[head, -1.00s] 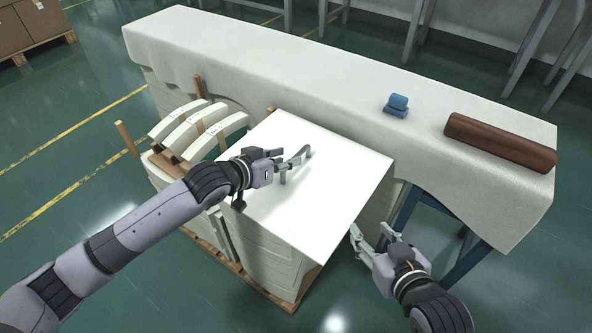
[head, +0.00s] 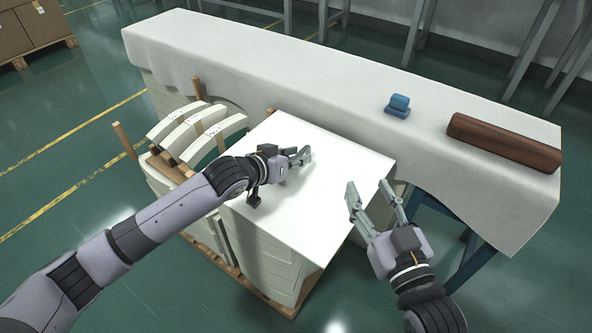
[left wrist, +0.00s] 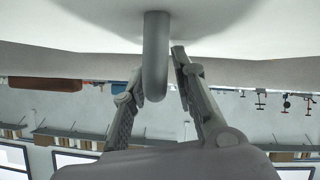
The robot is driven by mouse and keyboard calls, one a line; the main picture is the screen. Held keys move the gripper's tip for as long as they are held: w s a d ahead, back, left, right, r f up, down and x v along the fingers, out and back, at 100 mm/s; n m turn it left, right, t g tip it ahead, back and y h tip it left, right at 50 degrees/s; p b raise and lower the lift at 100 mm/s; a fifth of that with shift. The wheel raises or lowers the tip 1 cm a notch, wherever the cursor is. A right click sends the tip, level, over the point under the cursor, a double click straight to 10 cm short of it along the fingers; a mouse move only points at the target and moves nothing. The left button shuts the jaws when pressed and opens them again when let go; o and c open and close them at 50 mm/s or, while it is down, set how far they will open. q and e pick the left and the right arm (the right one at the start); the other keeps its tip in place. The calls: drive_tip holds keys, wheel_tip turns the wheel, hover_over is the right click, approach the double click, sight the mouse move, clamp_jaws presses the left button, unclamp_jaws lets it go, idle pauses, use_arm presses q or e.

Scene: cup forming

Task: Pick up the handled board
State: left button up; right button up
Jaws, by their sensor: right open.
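The handled board (head: 330,190) is the flat white top of the stack beside the long table. Its grey upright handle (left wrist: 156,60) shows in the left wrist view; my left gripper hides it in the head view. My left gripper (head: 303,155) is low over the board, and its fingers lie on either side of the handle in the left wrist view (left wrist: 160,75). A thin gap shows between the handle and the right-hand finger; contact on the other side is unclear. My right gripper (head: 368,187) is open and empty near the board's right edge.
The long table (head: 270,60) has a pale cloth and stands behind the board. A blue block-like tool (head: 398,106) and a brown roll (head: 504,142) lie on it. Curved white pieces (head: 200,130) and wooden posts (head: 124,139) stand left of the board.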

use_arm(q)
clamp_jaws()
idle(0.4)
drive_tip(key=shift+r, duration=0.1)
